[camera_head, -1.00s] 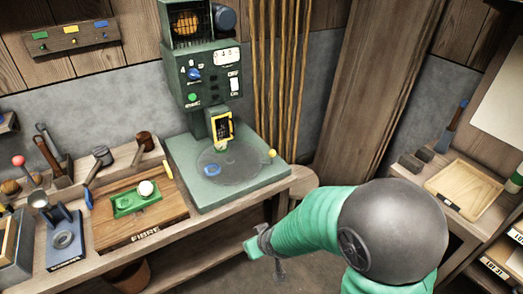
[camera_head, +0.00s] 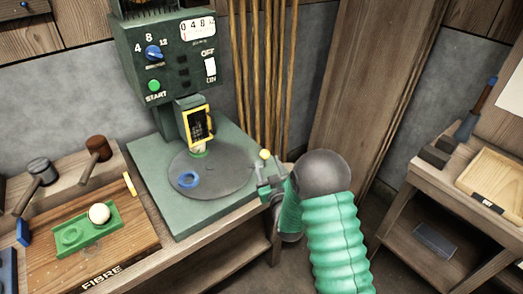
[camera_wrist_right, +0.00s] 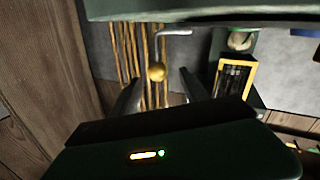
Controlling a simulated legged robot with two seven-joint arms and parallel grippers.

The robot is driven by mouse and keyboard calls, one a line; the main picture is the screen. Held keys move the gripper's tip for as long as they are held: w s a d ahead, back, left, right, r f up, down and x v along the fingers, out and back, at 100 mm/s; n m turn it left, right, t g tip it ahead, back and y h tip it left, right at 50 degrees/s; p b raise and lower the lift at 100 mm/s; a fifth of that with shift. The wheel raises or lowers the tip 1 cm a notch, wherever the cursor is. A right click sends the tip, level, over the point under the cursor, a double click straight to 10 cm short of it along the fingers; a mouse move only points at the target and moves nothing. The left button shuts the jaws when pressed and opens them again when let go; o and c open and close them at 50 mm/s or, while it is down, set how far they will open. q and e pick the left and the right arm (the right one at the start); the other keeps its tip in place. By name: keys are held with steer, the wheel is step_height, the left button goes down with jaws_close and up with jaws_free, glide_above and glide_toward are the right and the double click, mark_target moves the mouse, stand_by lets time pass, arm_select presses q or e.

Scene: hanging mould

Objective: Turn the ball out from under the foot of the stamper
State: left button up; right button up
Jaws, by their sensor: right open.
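The green stamper (camera_head: 160,75) stands on the bench, its yellow-framed foot (camera_head: 197,127) over a round grey turntable (camera_head: 213,178). A small pale, greenish thing (camera_head: 199,153) shows just under the foot, mostly hidden; I cannot tell its full shape. A yellow knob (camera_head: 265,154) stands at the turntable's right side; in the right wrist view the knob (camera_wrist_right: 156,71) sits on a bent grey rod. My right gripper (camera_head: 268,180) is open at the knob. In the wrist view its fingers (camera_wrist_right: 160,90) lie either side of the knob, without visible contact. My left gripper is out of view.
A green tray (camera_head: 72,237) with a white ball (camera_head: 99,213) is on the wooden board at left. Mallets (camera_head: 95,150) stand behind it. Tan rods (camera_head: 262,80) hang behind the stamper. A second bench (camera_head: 440,180) stands right.

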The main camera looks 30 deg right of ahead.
mark_target(265, 151)
steer(key=x, duration=0.4)
steer(key=d+x, duration=0.1)
steer(key=x, duration=0.3)
steer(key=shift+s+f+b, duration=0.15)
steer(key=shift+s+b, duration=0.1)
steer(key=shift+b, duration=0.15)
steer(key=shift+w+a, duration=0.3)
steer(key=shift+w, duration=0.3)
steer(key=shift+d, duration=0.3)
steer(key=c, duration=0.6)
steer(key=shift+a, duration=0.1)
jaws_close()
